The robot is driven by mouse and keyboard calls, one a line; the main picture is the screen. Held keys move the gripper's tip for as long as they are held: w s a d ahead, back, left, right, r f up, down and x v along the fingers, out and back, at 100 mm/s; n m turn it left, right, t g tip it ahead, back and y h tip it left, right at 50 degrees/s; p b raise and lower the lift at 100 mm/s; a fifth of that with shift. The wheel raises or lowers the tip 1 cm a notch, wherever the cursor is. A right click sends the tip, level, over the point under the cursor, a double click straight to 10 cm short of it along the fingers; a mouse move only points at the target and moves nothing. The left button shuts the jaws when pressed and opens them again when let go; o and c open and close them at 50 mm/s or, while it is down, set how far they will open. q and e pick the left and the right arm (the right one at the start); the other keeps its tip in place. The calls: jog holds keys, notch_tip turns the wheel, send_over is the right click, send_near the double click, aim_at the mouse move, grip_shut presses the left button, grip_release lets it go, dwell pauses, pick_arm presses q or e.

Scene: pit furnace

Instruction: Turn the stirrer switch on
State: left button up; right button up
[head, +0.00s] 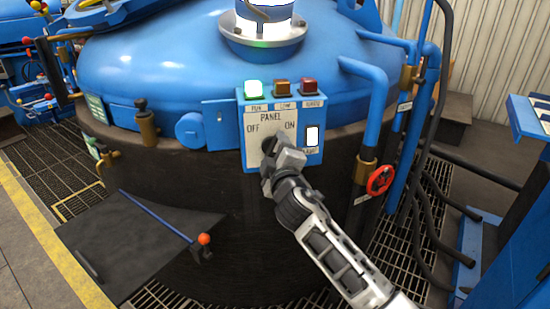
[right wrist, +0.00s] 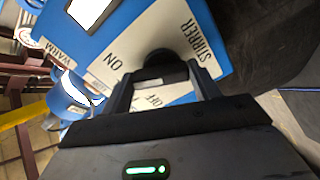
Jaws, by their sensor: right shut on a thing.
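The blue control box (head: 230,125) is on the side of the big blue vessel lid. Its white plate (head: 258,118) reads PANEL, OFF at left and ON at right in the head view. In the right wrist view the plate (right wrist: 140,45) shows ON, OFF and STIRRER. The black stirrer knob (right wrist: 160,62) stands out from the plate. My right gripper (head: 274,160) is at the knob, and its two fingers (right wrist: 163,85) are shut on it from both sides. The fingers hide much of the knob, so I cannot tell which way it points. My left gripper is not in view.
A white lit rocker (head: 312,136) is right of the plate. A red valve wheel (head: 380,180) and blue pipes stand right; a dark shelf (head: 130,235) juts out left.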

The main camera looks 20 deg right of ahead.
jog(key=shift+f+m+b, duration=0.1)
jog(key=shift+m+b, duration=0.4)
jog(key=shift+m, duration=1.5)
jog(key=o, duration=1)
jog(key=shift+s, duration=0.15)
jog(key=s, duration=0.5)
jog(key=s+a, duration=0.1)
jog(key=s, duration=0.9)
jog(key=shift+s+a, duration=0.35)
jog(key=shift+p, duration=0.3)
